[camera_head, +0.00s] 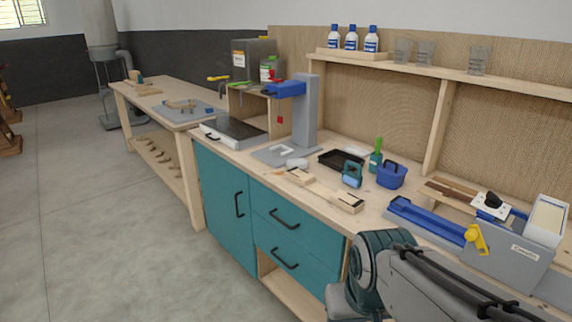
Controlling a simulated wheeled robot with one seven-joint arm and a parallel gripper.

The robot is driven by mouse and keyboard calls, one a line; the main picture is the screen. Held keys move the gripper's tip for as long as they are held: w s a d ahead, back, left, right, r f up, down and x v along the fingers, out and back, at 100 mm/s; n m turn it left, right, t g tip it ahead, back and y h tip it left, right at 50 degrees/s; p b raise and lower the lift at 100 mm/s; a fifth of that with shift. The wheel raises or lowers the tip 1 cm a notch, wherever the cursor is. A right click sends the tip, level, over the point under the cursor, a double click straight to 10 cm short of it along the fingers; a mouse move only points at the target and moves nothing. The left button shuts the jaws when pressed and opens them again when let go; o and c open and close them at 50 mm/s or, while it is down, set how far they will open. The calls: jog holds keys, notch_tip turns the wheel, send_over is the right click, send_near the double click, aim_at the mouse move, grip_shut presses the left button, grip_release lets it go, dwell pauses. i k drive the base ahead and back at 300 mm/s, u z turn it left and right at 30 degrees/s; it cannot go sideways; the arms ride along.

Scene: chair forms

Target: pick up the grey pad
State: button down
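I cannot tell for certain which thing is the grey pad. A flat grey sheet (168,108) lies on the far wooden table with small items on it. On the near bench, a small pale grey-white piece (297,163) lies near the front edge, beside the grey base of the drill-press-like stand (304,110). Two wooden blocks (348,202) with small dark patches lie close to it. Part of my arm shows at the lower right, in front of the bench. My gripper is not in view.
A black tray (341,160), a teal tool (352,175) and a blue bin (391,176) stand mid-bench. A blue-and-grey device (505,255) fills the right end. Bottles (351,40) and clear cups stand on the shelf. The floor at left is clear.

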aim_at(301, 162)
jog(key=u, duration=0.4)
jog(key=k, duration=0.5)
jog(key=u, duration=0.9)
jog(key=i, duration=1.45)
jog(key=z, duration=0.35)
jog(key=i, duration=1.5)
jog(key=z, duration=1.45)
jog(key=i, duration=0.75)
jog(key=z, duration=1)
jog(key=i, duration=0.3)
jog(key=z, duration=0.3)
